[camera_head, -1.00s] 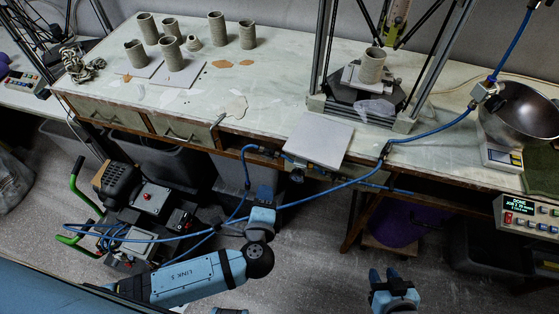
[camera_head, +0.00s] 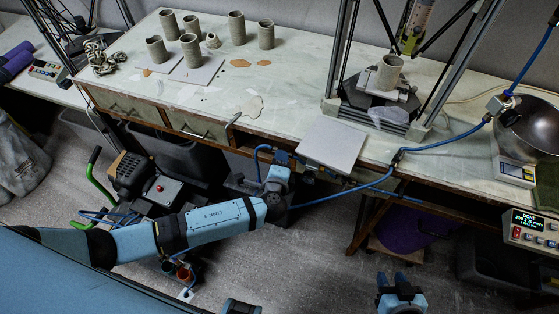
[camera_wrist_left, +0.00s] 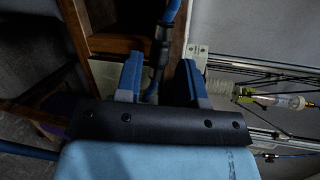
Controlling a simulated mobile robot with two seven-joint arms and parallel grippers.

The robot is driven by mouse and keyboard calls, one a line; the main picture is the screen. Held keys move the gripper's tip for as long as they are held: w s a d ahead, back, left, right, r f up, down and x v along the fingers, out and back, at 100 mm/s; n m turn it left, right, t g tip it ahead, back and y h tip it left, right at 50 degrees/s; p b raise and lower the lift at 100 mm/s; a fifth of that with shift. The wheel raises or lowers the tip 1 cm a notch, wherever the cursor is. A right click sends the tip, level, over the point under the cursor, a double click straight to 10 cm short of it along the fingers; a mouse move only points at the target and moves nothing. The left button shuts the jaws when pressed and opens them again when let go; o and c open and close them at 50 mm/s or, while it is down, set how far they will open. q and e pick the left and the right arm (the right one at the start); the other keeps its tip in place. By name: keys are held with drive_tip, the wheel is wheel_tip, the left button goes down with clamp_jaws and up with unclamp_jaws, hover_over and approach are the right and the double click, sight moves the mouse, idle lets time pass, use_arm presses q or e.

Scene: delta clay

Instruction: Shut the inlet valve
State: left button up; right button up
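A blue hose (camera_head: 340,191) runs along the table's front edge. In the left wrist view, the hose (camera_wrist_left: 173,12) leads into a dark inline fitting (camera_wrist_left: 160,48); I cannot tell for sure whether this is the inlet valve. My left gripper (camera_head: 279,164) is at the table's front edge, left of a grey tile. In its wrist view its two blue fingers (camera_wrist_left: 162,78) stand apart, with the fitting and hose showing in the gap beyond; contact cannot be told. A metal fitting (camera_head: 499,104) sits on the hose by the bowl. My right gripper (camera_head: 393,279) is open and empty above the floor.
The grey tile (camera_head: 331,146) overhangs the table edge. Clay cylinders (camera_head: 237,28) stand at the back left. A framed clay printer (camera_head: 382,92) stands on the right, near a metal bowl (camera_head: 535,123).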

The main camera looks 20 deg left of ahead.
use_arm(q)
clamp_jaws()
drive_tip(key=shift+m, duration=0.3)
drive_tip(key=shift+a+f+m+t+h+p, duration=0.1)
drive_tip(key=shift+m+t+h+p, duration=0.35)
drive_tip(key=shift+m, duration=2.75)
drive_tip(key=shift+a+m+t+h+p, duration=0.15)
drive_tip(key=shift+m+h+p, duration=0.65)
drive_tip(key=shift+m, duration=2.4)
drive_tip(key=shift+a+f+m+t+h+p, duration=0.1)
drive_tip(key=shift+m+t+h+p, duration=0.5)
drive_tip(key=shift+m, duration=2.6)
drive_tip(key=shift+g, duration=0.3)
